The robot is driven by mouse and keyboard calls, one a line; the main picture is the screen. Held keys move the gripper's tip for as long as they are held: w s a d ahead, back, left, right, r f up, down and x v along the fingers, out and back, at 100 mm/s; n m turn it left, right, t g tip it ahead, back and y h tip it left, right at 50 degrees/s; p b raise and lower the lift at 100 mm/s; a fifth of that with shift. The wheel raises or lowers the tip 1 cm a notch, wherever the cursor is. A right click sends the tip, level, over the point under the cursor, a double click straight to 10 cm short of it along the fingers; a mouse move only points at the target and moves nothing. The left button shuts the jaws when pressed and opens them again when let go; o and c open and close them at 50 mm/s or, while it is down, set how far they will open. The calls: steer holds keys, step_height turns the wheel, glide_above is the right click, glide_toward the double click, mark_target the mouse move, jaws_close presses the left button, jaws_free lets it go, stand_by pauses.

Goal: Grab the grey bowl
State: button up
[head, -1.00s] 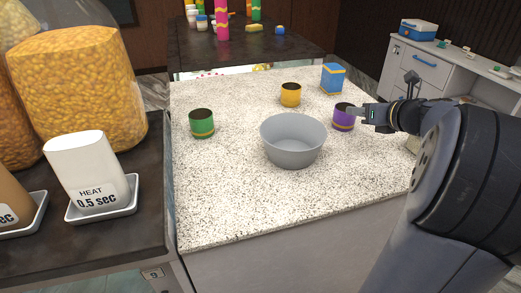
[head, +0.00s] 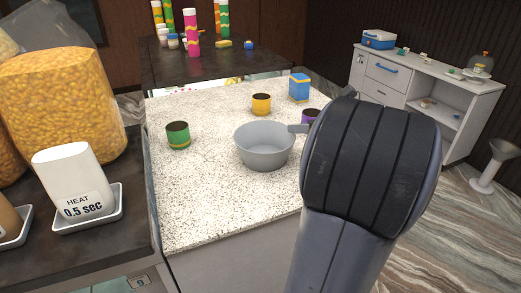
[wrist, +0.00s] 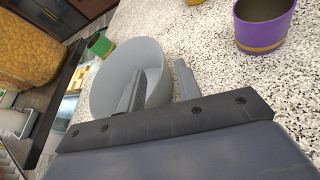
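The grey bowl (head: 262,149) stands upright on the speckled counter in the head view. It also shows in the wrist view (wrist: 112,78). My gripper (wrist: 159,67) is at the bowl's right rim, with one finger over the inside of the bowl and the other outside the wall. The fingers are apart, and a gap shows between them and the wall. In the head view a finger reaches the right rim, while my arm hides most of the gripper.
A green cup (head: 178,136) stands left of the bowl and a yellow cup (head: 261,104) behind it. A purple cup (head: 311,116) is close on the right, partly hidden by my arm. A blue box (head: 299,87) stands farther back. The counter's front left is clear.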

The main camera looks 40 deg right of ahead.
mark_target(277, 126)
steer(key=p+x, duration=0.1)
steer(key=x, duration=0.5)
steer(key=shift+w+r, duration=0.1)
steer(key=shift+w, duration=0.2)
jaws_close()
